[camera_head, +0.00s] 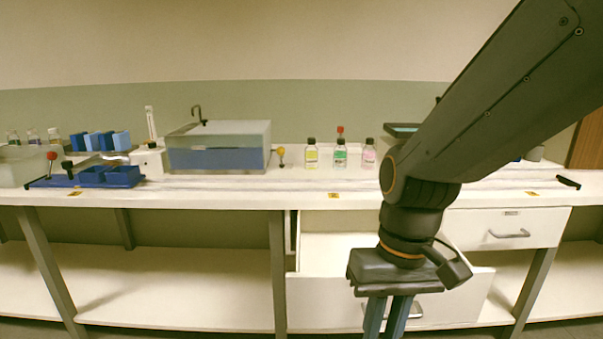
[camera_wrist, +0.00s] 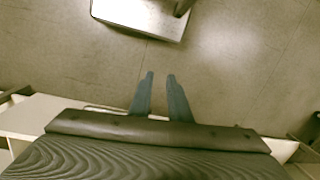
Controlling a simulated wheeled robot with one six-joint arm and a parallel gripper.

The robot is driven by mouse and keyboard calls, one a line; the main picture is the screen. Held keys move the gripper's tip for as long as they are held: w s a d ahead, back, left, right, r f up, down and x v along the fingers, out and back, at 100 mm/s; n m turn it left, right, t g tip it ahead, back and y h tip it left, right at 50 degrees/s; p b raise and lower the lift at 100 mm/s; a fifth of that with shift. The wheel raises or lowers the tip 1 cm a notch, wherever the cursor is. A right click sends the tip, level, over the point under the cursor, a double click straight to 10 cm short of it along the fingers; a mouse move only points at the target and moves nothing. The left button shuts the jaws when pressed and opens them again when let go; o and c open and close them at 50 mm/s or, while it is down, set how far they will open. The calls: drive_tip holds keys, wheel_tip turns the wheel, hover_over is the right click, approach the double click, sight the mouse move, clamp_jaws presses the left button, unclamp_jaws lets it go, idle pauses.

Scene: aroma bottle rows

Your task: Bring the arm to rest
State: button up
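My gripper (camera_head: 386,325) hangs from my arm at the right of the head view, its fingers pointing down in front of the open lower drawer (camera_head: 318,302). The fingertips run past the bottom edge of that view. In the wrist view my gripper (camera_wrist: 160,76) shows two grey-blue fingers with a narrow gap. Nothing is between them, and the floor (camera_wrist: 225,70) shows beyond. The drawer's white edge (camera_wrist: 40,118) lies beside the gripper there. I cannot tell whether they touch.
A white bench (camera_head: 230,200) carries yellow, green (camera_head: 340,154) and pink bottles, a blue-grey box (camera_head: 217,158) and a blue tray (camera_head: 110,178). A second drawer (camera_head: 505,229) on the right is shut. Open floor lies below the gripper.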

drive_tip(key=d+r+m+t+h+p, duration=0.1)
drive_tip(key=d+r+p, duration=0.6)
drive_tip(key=p, duration=0.7)
drive_tip(key=shift+d+r+m+p, duration=0.3)
drive_tip(key=shift+r+p, duration=0.1)
drive_tip(key=shift+r, duration=0.45)
drive_tip(key=shift+w, duration=0.2)
idle(1.0)
